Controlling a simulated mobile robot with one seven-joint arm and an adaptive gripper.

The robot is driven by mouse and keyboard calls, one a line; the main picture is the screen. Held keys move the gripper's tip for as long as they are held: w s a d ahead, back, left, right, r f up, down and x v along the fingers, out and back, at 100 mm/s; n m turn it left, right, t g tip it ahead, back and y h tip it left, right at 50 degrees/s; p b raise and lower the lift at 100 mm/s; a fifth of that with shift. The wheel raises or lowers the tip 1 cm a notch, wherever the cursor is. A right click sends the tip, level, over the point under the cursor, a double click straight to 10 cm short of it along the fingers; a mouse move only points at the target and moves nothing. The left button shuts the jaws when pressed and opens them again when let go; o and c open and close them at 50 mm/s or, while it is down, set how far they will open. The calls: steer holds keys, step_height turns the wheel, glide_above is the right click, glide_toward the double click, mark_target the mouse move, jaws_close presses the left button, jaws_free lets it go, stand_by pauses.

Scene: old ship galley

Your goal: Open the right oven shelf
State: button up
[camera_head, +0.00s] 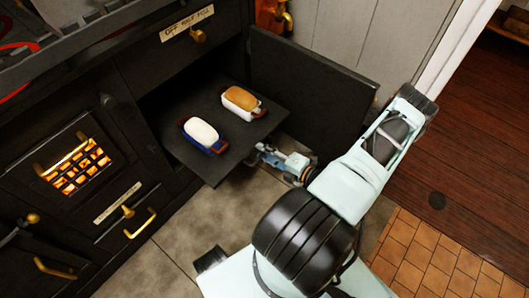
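The right oven shelf (212,166) is a dark flat plate that sticks out of the black stove's right oven opening. A blue tin with a white loaf (201,133) and a pale tin with a brown loaf (240,101) stand on it. The right oven door (310,88) stands wide open behind the shelf. My gripper (261,152) is low at the shelf's right front edge, close to it or touching; I cannot tell which. Its fingers are small and partly hidden, so I cannot see whether they are open or shut.
A lit fire grate (77,168) is at the left of the stove (123,148). Brass handles (140,223) stick out below it. Grey stone floor (170,262) lies in front. A pale plank wall (365,38) stands behind the open door.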

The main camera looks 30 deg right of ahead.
step_height(320, 180, up, 4)
steer(key=shift+f, duration=0.1)
steer(key=o, duration=1.5)
steer(key=r, duration=0.5)
steer(key=shift+w, duration=0.2)
steer(key=shift+c, duration=0.2)
steer(key=shift+s+r, duration=0.1)
steer(key=shift+r, duration=0.6)
steer(key=shift+c, duration=0.4)
steer(key=shift+s+r, duration=0.1)
steer(key=shift+r, duration=0.05)
steer(key=c, duration=1.4)
steer(key=shift+f, duration=0.25)
steer(key=shift+f, duration=0.1)
